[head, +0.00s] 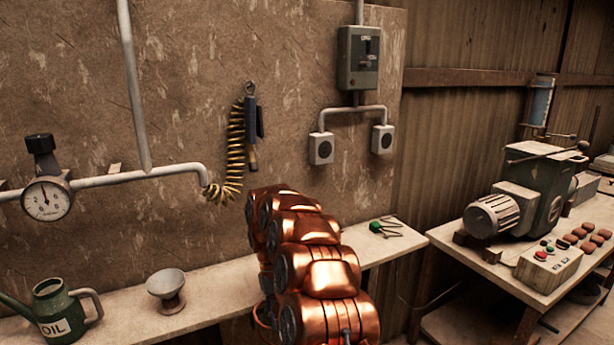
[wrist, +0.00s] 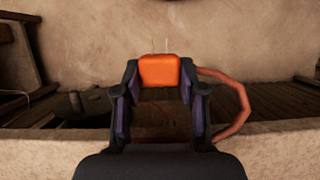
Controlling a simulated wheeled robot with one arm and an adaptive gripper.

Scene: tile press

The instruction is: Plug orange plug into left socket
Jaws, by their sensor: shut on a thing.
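The orange plug (wrist: 159,70) is held between the two fingers of my gripper (wrist: 160,88) in the wrist view. Two thin prongs stick out from its far side, and its orange cord (wrist: 242,105) loops out to the right. In the head view my copper-coloured arm hides the gripper and the plug. The left socket (head: 321,149) is a pale box with a dark round face on the wall, below the grey switch box. The right socket (head: 382,139) is a similar box beside it. Neither socket shows clearly in the wrist view.
A coiled yellow hose (head: 236,150) and a pressure gauge (head: 47,199) are on the wall. A machine table (head: 470,250) stands at right.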

